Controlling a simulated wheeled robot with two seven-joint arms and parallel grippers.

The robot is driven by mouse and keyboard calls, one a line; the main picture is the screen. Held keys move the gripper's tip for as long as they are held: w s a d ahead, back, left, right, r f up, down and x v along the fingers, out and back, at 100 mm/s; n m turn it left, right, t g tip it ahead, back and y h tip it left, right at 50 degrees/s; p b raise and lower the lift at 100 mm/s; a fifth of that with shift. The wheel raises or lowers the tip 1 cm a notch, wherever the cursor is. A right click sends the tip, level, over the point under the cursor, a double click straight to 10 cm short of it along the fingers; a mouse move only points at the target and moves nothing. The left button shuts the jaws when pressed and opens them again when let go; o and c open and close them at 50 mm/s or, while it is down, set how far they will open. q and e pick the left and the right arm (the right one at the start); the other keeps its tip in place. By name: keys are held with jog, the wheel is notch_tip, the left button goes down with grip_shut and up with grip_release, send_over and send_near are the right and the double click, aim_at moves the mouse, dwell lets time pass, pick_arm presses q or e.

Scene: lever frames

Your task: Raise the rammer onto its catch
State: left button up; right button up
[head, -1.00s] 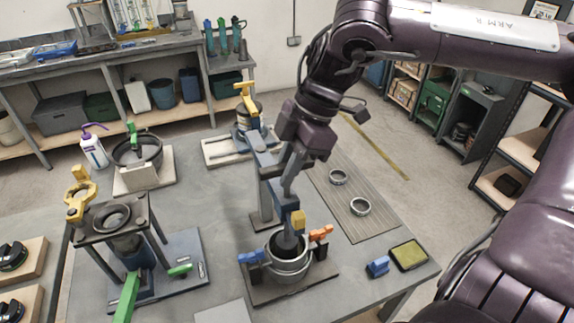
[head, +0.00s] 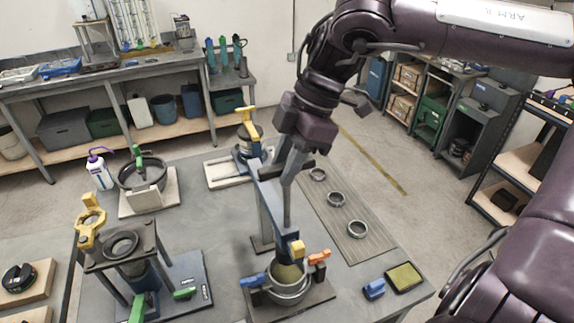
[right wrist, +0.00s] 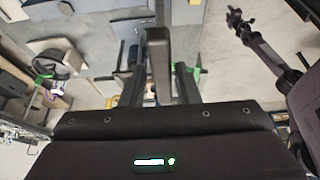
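The rammer's grey rod (head: 287,205) is upright, beside the blue arm (head: 271,197) of its stand. Its lower end shows above the round metal mould (head: 286,289). My right gripper (head: 294,160) is at the top of the rod and appears shut on the rammer. In the right wrist view its fingers (right wrist: 158,88) are partly covered by a grey bar. A small dark claw (right wrist: 240,22), apparently my left gripper, shows at the upper right there; its opening is unclear. I cannot make out the catch.
A black stand with a yellow clamp (head: 90,225) is at the left. A pan with a green handle (head: 142,172) and a yellow-handled pot (head: 247,140) are farther back. Metal rings lie on a ribbed mat (head: 335,220). A blue block (head: 374,289) and an olive pad (head: 404,278) are at the right.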

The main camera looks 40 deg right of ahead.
jog(key=shift+o, duration=0.7)
jog(key=shift+s+f, duration=0.1)
jog(key=shift+d, duration=0.15)
jog(key=b+v, duration=0.1)
jog(key=v, duration=0.6)
jog(key=shift+r+b, duration=0.35)
